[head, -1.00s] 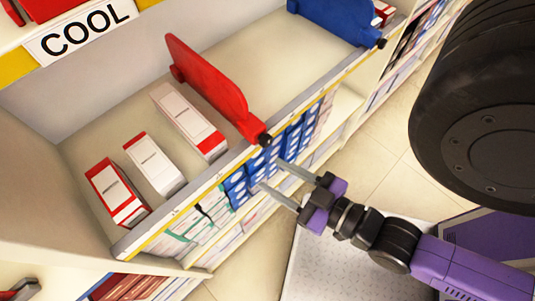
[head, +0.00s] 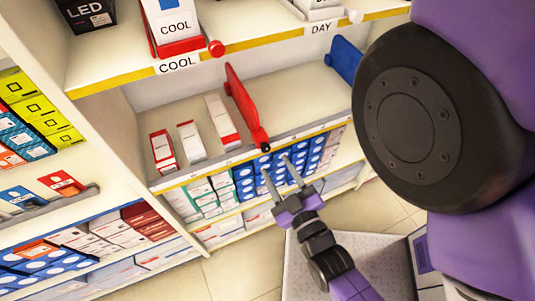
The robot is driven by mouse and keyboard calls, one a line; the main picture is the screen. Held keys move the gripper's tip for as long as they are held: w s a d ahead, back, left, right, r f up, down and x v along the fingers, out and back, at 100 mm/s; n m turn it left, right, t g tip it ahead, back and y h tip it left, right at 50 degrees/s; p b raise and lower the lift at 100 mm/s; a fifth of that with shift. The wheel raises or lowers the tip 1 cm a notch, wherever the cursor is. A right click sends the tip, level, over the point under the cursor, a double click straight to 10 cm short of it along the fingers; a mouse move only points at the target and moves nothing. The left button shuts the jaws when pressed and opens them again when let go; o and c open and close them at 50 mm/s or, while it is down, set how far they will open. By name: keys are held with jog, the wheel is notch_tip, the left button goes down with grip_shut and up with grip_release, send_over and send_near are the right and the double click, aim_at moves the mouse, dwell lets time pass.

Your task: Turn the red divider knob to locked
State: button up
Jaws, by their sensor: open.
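The red divider (head: 243,105) stands upright on the middle shelf (head: 294,103) in the head view. A small dark knob (head: 265,147) sits at its front end, by the shelf's front edge. My gripper (head: 278,173) is open and empty. Its two fingers point up toward the shelf, a little below the knob and apart from it in the picture. The knob is too small to tell whether it is locked.
White and red boxes (head: 190,141) stand left of the divider. A blue divider (head: 345,58) is at the right. The upper shelf has a red knob (head: 216,48) at its edge. Blue boxes (head: 315,150) fill the shelf below, behind my fingers.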

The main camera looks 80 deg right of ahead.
aim_at(266, 150)
jog(key=x, duration=0.5)
jog(key=shift+w+d+p, duration=0.15)
jog(key=shift+d+p, duration=0.15)
jog(key=shift+c, duration=0.3)
grip_shut()
